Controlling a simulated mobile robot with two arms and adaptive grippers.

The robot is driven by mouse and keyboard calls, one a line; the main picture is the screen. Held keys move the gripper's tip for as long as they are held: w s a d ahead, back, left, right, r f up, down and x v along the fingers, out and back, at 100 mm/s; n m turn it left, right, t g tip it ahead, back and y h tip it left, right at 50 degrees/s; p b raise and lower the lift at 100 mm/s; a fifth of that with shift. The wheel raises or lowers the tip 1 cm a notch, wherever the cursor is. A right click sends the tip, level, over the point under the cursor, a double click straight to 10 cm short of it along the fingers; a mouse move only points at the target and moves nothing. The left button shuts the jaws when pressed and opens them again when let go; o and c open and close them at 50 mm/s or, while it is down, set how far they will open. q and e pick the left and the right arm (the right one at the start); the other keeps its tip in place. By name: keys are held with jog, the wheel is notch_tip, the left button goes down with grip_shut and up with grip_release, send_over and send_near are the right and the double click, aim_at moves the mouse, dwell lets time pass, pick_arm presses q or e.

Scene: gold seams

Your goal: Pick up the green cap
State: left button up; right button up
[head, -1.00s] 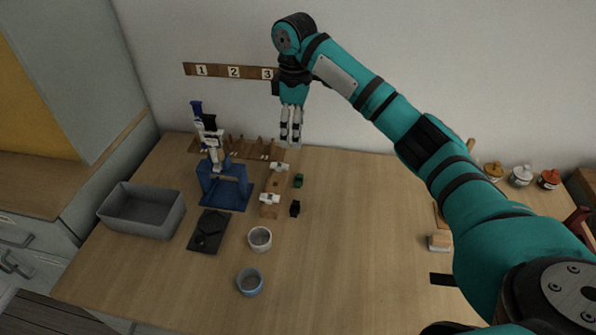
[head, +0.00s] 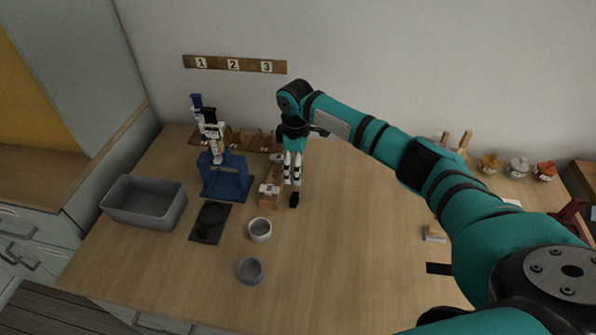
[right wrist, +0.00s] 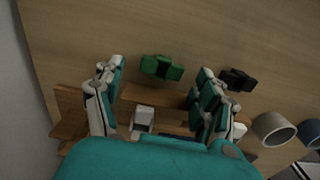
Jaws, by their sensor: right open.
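The green cap (right wrist: 162,67) lies on the wooden table in the right wrist view, ahead of and between the fingers of my right gripper (right wrist: 158,85). It is a small dark green block-like piece. In the head view it is hidden behind my right gripper (head: 291,183). That gripper points down above the table, open and empty, its fingers apart on either side of the cap in the wrist view. I cannot tell its exact height. My left gripper is not in view.
A black piece (right wrist: 238,79) lies close to the green cap. A wooden rack with white clips (head: 268,196) stands just left of the gripper. A blue stand (head: 227,178), a grey bin (head: 144,203), a white cup (head: 260,230) and a blue-grey cup (head: 250,270) are nearby. The table's middle is clear.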

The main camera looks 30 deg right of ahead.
jog(key=shift+f, duration=0.45)
jog(key=shift+c, duration=0.3)
jog(key=c, duration=0.8)
jog(key=shift+r, duration=0.15)
